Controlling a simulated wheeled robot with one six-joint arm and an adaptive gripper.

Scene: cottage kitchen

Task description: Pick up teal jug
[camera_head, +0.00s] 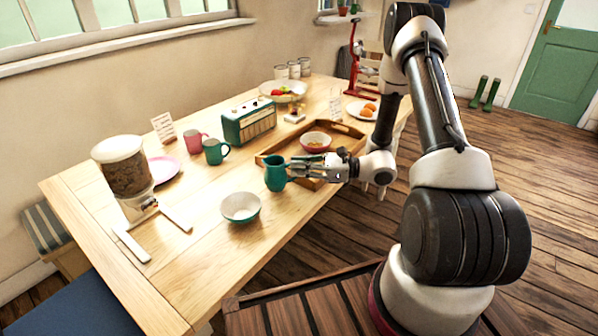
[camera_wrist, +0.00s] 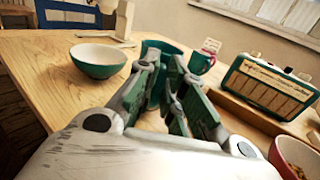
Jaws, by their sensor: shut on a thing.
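The teal jug (camera_head: 275,173) stands out on the near side of the wooden table, just left of the wooden tray. My gripper (camera_head: 291,172) reaches it from the right and is shut on it. In the wrist view, the jug (camera_wrist: 163,47) shows between and beyond the fingers (camera_wrist: 165,75), which hide much of it. I cannot tell whether the jug's base touches the table.
A white and teal bowl (camera_head: 240,208) is close to the jug on its near left. The wooden tray (camera_head: 345,129) with a bowl (camera_head: 315,143) lies under and behind my gripper. A green mug (camera_head: 215,151), pink mug (camera_head: 196,141) and radio (camera_head: 249,121) stand farther back.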

